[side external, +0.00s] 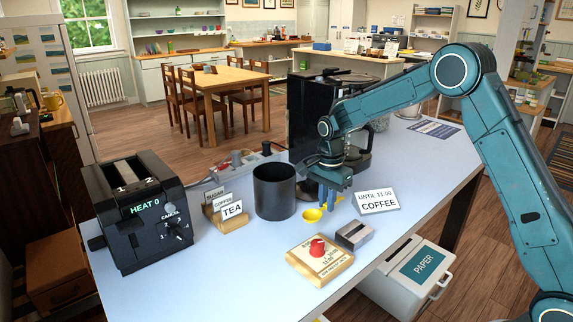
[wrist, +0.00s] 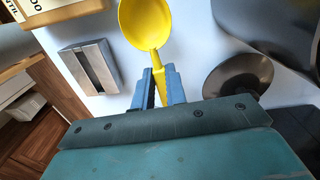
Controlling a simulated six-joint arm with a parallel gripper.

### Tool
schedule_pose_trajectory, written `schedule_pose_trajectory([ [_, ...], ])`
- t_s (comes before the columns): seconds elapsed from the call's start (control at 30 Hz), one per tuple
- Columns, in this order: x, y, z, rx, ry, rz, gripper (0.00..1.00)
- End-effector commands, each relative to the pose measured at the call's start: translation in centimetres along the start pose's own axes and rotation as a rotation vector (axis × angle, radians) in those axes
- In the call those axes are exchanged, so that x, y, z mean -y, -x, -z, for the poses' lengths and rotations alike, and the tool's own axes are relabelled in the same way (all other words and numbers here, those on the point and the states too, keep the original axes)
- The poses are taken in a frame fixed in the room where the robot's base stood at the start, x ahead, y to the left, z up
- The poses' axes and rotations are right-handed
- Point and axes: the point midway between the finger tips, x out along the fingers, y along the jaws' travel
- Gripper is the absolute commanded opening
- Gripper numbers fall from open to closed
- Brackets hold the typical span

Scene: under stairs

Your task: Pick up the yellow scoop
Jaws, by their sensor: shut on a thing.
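The yellow scoop (side external: 312,215) is at the middle of the blue-white table, in front of the coffee machine. My gripper (side external: 330,197) points down over it, with its blue fingers shut on the scoop's handle. In the wrist view the scoop's bowl (wrist: 146,22) sticks out past my fingertips (wrist: 157,82), and the handle runs between the two fingers. The fingers hide part of the handle. I cannot tell whether the scoop touches the tabletop or hangs just above it.
A dark canister (side external: 274,190) stands just left of my gripper. The coffee sign (side external: 377,201) is close on the right. A grey slotted block (side external: 354,235) and a wooden board (side external: 323,271) with a red knob are in front. A toaster (side external: 138,210) stands left, a black coffee machine (side external: 305,110) behind.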

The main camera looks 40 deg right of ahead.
Motion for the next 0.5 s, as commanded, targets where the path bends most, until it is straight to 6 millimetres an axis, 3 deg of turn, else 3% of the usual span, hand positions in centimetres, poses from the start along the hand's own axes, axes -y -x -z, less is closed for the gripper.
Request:
schedule_pose_trajectory([
  [0.5,0.1,10.9,0.0,0.0,0.0,0.006,0.0],
])
